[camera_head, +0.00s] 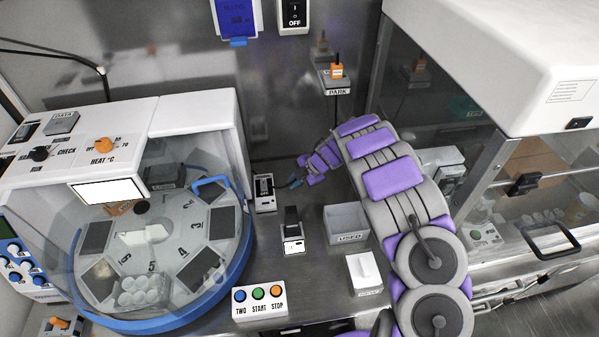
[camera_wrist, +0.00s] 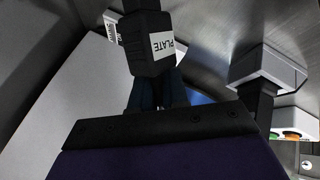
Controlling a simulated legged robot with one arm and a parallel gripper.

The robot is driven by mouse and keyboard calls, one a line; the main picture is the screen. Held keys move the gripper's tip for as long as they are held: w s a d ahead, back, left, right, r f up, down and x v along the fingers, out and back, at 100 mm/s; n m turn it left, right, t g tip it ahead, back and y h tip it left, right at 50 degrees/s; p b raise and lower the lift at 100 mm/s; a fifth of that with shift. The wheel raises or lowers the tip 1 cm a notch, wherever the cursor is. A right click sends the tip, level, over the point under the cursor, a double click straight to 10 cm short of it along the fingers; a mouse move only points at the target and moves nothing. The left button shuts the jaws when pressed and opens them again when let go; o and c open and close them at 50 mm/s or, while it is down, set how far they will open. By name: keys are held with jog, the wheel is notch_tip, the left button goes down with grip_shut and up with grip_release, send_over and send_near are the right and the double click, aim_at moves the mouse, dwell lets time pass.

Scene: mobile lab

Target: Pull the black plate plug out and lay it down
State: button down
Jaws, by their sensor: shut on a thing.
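The black plate plug (camera_wrist: 150,45), with a white PLATE label, is between the dark blue fingers of my gripper (camera_wrist: 157,92) in the wrist view. My gripper is shut on it. In the head view my gripper (camera_head: 293,182) is low over the bench, just right of a small white box with a black front (camera_head: 264,190). The plug cannot be made out clearly in the head view. Its far end runs out of the top of the wrist view, so I cannot tell whether it is seated in a socket.
A black block on a white labelled base (camera_head: 293,228) stands in front of my gripper. A grey USED bin (camera_head: 346,223) is to its right, with a white box (camera_head: 363,273) nearer. A round machine (camera_head: 160,315) fills the left. A button box (camera_head: 259,302) is in front.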

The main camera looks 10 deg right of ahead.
jog(key=a+f+b, duration=0.2)
jog(key=a+f, duration=0.1)
jog(key=d+f+b, duration=0.2)
jog(key=f, duration=0.1)
jog(key=shift+d+f, duration=0.2)
jog(key=shift+d, duration=0.1)
jog(key=shift+f, duration=0.3)
jog(key=shift+a+f, duration=0.2)
jog(key=shift+a, duration=0.15)
jog(key=shift+a+f+b, duration=0.15)
jog(key=shift+a+b, duration=0.15)
jog(key=shift+a, duration=0.45)
jog(key=c, duration=1.1)
grip_release()
jog(key=shift+d, duration=0.95)
jog(key=shift+o, duration=0.2)
jog(key=shift+a, duration=0.6)
jog(key=p+v, duration=0.3)
jog(key=v, duration=1.4)
jog(key=shift+d, duration=0.45)
